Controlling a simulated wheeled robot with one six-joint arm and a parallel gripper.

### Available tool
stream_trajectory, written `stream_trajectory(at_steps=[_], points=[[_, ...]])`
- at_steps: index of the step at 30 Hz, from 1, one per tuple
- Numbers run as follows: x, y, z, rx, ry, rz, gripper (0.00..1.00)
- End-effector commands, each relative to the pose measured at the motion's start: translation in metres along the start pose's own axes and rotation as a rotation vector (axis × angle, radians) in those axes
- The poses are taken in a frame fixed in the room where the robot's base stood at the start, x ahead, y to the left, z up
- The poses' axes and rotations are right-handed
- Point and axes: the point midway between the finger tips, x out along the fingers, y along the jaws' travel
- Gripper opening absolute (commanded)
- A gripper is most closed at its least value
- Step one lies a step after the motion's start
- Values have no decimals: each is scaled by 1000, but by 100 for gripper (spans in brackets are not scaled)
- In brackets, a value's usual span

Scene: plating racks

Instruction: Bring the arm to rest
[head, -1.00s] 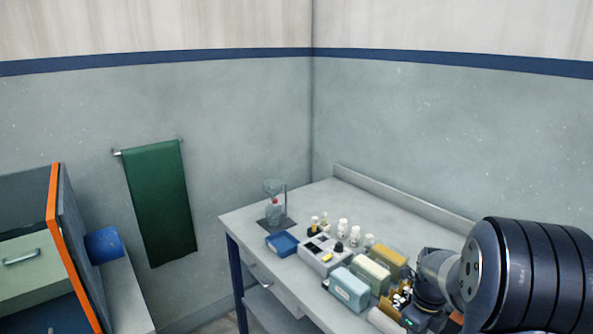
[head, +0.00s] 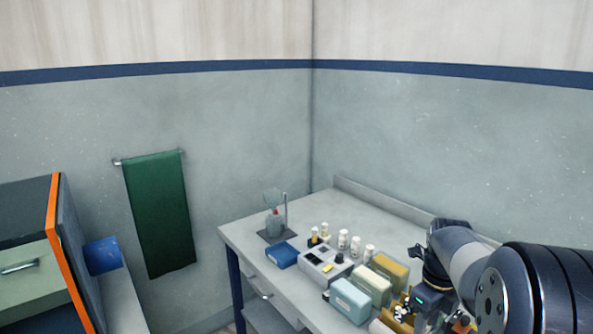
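My arm comes in from the lower right, its dark ribbed link large in front and a grey link bent behind it. The dark wrist end with my gripper (head: 424,300) is at the right part of the grey bench (head: 262,222), in front of a yellow-brown block and above small brassy parts. A small teal light shows on it. The fingers are too small and dark to make out, so I cannot tell whether they are open or hold anything.
Near the wrist stand a tan box (head: 390,271), a cream box (head: 371,286) and a pale blue box (head: 349,301). Further left are a grey device (head: 326,266), several white bottles, a blue tray (head: 282,255) and a glass on a stand (head: 274,225). The bench's back strip is clear.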

Motion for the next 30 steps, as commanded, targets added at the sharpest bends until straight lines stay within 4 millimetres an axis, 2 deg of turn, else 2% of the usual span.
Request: stream_trajectory(at_steps=[13, 22, 30], points=[[91, 1, 0, 0, 3, 3, 37], [88, 9, -4, -248, -1, -2, 37], [88, 13, -6, -371, -1, -2, 37]])
